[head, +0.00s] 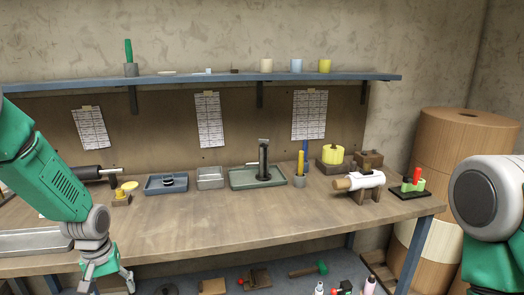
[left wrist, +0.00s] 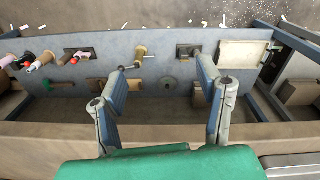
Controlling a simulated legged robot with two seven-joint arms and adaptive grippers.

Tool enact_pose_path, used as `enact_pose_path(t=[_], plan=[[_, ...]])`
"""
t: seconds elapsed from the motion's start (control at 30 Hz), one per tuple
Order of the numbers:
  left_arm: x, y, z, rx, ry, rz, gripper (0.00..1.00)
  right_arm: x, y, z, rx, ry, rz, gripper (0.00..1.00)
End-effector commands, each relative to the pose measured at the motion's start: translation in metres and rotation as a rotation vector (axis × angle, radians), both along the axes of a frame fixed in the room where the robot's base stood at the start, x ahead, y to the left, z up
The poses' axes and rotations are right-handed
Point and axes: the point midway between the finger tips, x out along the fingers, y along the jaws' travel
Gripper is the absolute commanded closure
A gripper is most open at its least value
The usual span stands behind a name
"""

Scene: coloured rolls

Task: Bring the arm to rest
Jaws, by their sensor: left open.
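My left arm (head: 45,175), green with grey joints, comes in from the left and hangs down over the front edge of the workbench (head: 240,235). My left gripper (head: 112,284) is at the bottom of the head view, pointing down and partly cut off by the frame. In the left wrist view the same gripper (left wrist: 160,75) has its two fingers wide apart with nothing between them. Below the fingers lies the blue-grey lower shelf, well apart from them. My right arm (head: 490,215) shows at the right edge; its gripper is outside the frame.
Cream, blue and yellow rolls (head: 325,66) stand on the wall shelf (head: 200,79). Trays, a yellow roll (head: 333,154) and a white roll on a stand (head: 365,180) line the bench back. A metal tray (head: 30,241) lies near my left arm. The bench's middle front is clear.

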Motion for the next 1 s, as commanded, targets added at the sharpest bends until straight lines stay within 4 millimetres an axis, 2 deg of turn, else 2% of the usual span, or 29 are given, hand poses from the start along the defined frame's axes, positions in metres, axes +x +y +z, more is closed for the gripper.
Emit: enact_pose_path(t=[0.03,0.17,0.27,0.3,0.4,0.5,0.53,0.6,0.7,1.0], plan=[[-0.015,-0.012,-0.019,0.000,0.008,-0.033,0.40,0.000,0.000,-0.001,0.000,0.001,0.000,0.46],[-0.060,-0.044,-0.066,-0.002,0.007,-0.130,0.40,0.000,0.000,-0.004,0.000,0.001,0.000,0.46],[-0.118,-0.072,-0.105,0.000,0.007,-0.232,0.40,0.000,0.000,-0.007,0.000,0.001,0.000,0.46],[-0.144,-0.082,-0.117,0.002,0.005,-0.275,0.40,0.000,0.000,-0.008,0.000,0.001,0.000,0.46],[-0.205,-0.101,-0.135,0.010,-0.001,-0.375,0.40,0.000,0.000,-0.011,0.000,0.001,0.000,0.46],[-0.254,-0.112,-0.140,0.021,-0.007,-0.458,0.40,0.000,0.000,-0.012,0.000,0.001,0.000,0.46],[-0.265,-0.114,-0.140,0.023,-0.009,-0.478,0.40,0.000,0.000,-0.013,0.000,0.001,0.000,0.46],[-0.284,-0.117,-0.138,0.030,-0.012,-0.513,0.40,0.000,0.000,-0.013,0.000,0.001,0.000,0.46],[-0.296,-0.118,-0.135,0.035,-0.019,-0.541,0.40,0.000,0.000,-0.014,0.000,0.001,0.000,0.46],[-0.298,-0.119,-0.135,0.036,-0.021,-0.544,0.40,0.000,0.000,-0.014,0.000,0.001,0.000,0.46]])
